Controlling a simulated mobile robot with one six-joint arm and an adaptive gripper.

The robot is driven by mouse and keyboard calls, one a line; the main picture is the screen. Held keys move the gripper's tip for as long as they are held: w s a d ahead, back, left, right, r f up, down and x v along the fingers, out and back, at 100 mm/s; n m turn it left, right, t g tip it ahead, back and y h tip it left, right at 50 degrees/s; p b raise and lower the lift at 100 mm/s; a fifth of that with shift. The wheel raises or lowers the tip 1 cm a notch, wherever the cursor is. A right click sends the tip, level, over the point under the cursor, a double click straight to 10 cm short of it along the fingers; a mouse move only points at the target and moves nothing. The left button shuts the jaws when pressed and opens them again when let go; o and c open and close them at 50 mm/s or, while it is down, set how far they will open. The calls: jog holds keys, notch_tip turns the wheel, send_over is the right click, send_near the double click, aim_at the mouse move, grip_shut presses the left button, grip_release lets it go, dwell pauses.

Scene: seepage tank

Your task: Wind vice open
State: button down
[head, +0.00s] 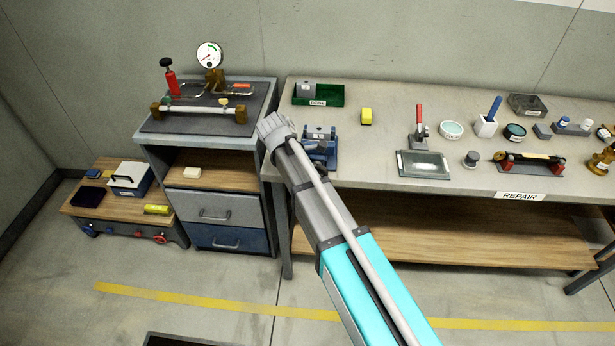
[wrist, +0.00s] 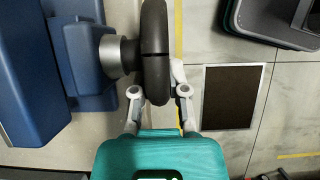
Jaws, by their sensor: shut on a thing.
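The blue vice (head: 322,158) stands at the front left edge of the repair bench, partly hidden behind my arm in the head view. In the wrist view its blue body (wrist: 75,55) fills the left side, with a grey metal hub leading to a black handwheel (wrist: 155,50), seen edge-on. My gripper (wrist: 159,92) is shut on the handwheel's near rim, one finger on each side. The gap between the vice jaws is not clear. In the head view my arm hides the gripper and the wheel.
A cabinet (head: 213,205) with a gauge rig stands left of the bench. Floor in front is mostly clear.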

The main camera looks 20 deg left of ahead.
jog(key=c, duration=0.9)
grip_release()
jog(key=shift+r+y+p, duration=0.15)
jog(key=shift+y+p, duration=0.25)
jog(key=shift+p, duration=0.05)
